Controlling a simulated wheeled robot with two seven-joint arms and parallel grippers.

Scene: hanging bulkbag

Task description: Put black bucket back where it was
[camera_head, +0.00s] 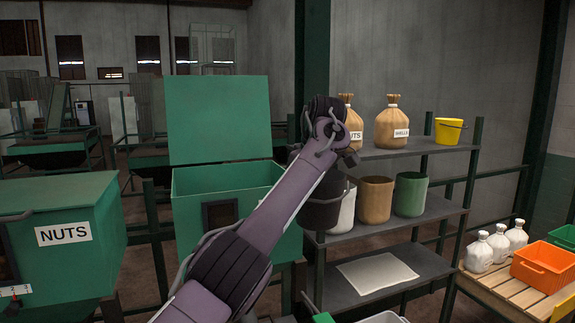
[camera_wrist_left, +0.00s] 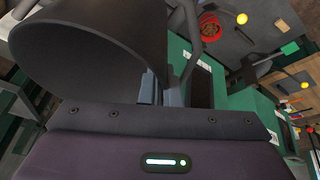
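The black bucket (camera_head: 322,213) is at the left end of the middle shelf level, beside a white bucket, partly hidden behind my left arm. I cannot tell whether it rests on the shelf or hangs just in front. In the left wrist view the black bucket (camera_wrist_left: 95,50) fills the upper left, its open mouth facing the camera side. My left gripper (camera_wrist_left: 160,88) has its two fingers close together on either side of the bucket's edge near the handle; it looks shut on it. In the head view my left gripper (camera_head: 347,158) is mostly hidden above the bucket. My right gripper is out of view.
The grey shelf rack (camera_head: 432,207) also holds a white bucket (camera_head: 346,210), a tan bucket (camera_head: 375,200) and a green bucket (camera_head: 410,195). Sacks (camera_head: 393,127) and a yellow bucket (camera_head: 448,131) stand on top. A green open-lidded bin (camera_head: 190,190) is left of the rack.

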